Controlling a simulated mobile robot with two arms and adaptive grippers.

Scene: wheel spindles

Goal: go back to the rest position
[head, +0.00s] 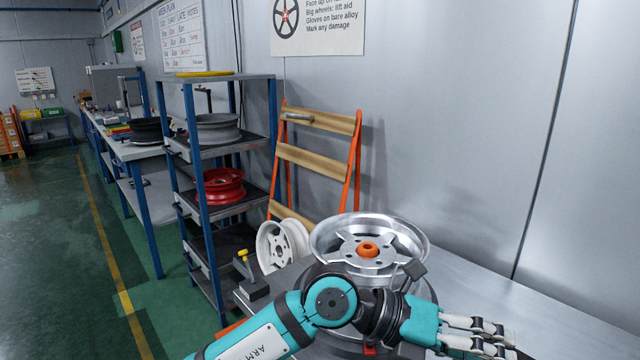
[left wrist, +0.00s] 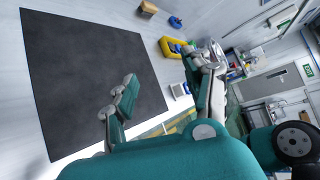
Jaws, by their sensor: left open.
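My left arm comes in from the lower left of the head view and crosses in front of a silver wheel. My left gripper (head: 495,338) is at the lower right, to the right of the wheel and apart from it. In the left wrist view the gripper (left wrist: 168,78) has its fingers spread, with nothing between them. The silver wheel (head: 325,237) lies face up on a stand, with an orange hub piece (head: 368,249) at its centre. The arm hides part of the stand. My right gripper is not in view.
A grey bench (head: 560,318) runs along the wall. A shelf rack (head: 205,78) holds a red wheel (head: 222,187) and a grey wheel; white wheels (head: 276,248) stand by an orange rack. The wrist view shows a dark mat (left wrist: 85,80) and a yellow bin (left wrist: 167,47).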

